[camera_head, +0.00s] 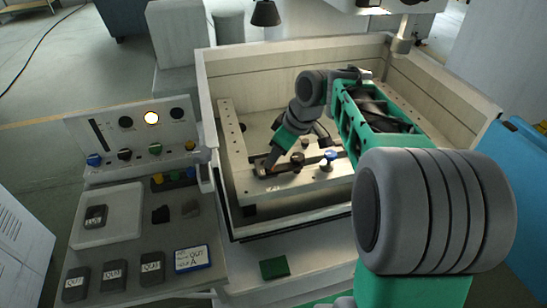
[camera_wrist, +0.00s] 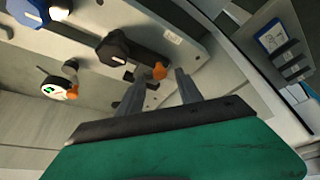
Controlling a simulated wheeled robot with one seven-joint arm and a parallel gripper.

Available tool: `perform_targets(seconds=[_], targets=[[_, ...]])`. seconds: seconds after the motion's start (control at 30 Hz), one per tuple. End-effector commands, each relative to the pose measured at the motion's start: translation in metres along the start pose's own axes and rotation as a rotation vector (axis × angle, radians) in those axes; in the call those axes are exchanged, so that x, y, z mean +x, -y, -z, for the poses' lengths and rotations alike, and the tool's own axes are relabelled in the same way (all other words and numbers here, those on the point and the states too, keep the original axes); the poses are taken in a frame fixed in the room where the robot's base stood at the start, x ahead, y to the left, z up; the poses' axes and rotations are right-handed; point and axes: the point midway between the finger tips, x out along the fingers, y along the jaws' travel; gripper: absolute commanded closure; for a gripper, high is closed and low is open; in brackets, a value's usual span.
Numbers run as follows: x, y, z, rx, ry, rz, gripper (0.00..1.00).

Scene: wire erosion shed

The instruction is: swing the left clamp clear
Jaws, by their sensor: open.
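The left clamp shows in the wrist view as a dark arm with an orange tip (camera_wrist: 159,70) near a black knob (camera_wrist: 112,45). In the head view a black knob (camera_head: 297,160) stands on the plate (camera_head: 230,150) inside the tank, and a blue knob (camera_head: 328,157) stands to its right. The blue knob also shows in the wrist view (camera_wrist: 28,10). My gripper (camera_head: 267,170) is low over the left part of the plate. Its fingers (camera_wrist: 160,78) are open, with the orange tip appearing between their ends. Contact cannot be told.
Tank walls (camera_head: 205,120) surround the plate. A round dial (camera_wrist: 55,88) with another orange tip sits at the wrist view's left. A control panel (camera_head: 135,135) stands left of the tank, above a bench with labelled dark blocks (camera_head: 113,274) and a blue-edged card (camera_head: 192,258).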

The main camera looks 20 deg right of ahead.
Motion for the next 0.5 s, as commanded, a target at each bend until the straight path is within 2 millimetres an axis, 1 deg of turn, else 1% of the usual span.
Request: perform_targets(seconds=[0.03, 0.1, 0.17, 0.4, 0.5], targets=[[0.008, 0.001, 0.001, 0.0, 0.001, 0.004, 0.58], [0.016, 0.001, 0.0, 0.0, 0.001, 0.002, 0.58], [0.019, 0.0, 0.0, 0.001, 0.0, 0.0, 0.58], [0.022, 0.0, 0.0, 0.001, 0.0, -0.002, 0.58], [0.021, 0.0, 0.0, 0.001, 0.0, -0.002, 0.65]])
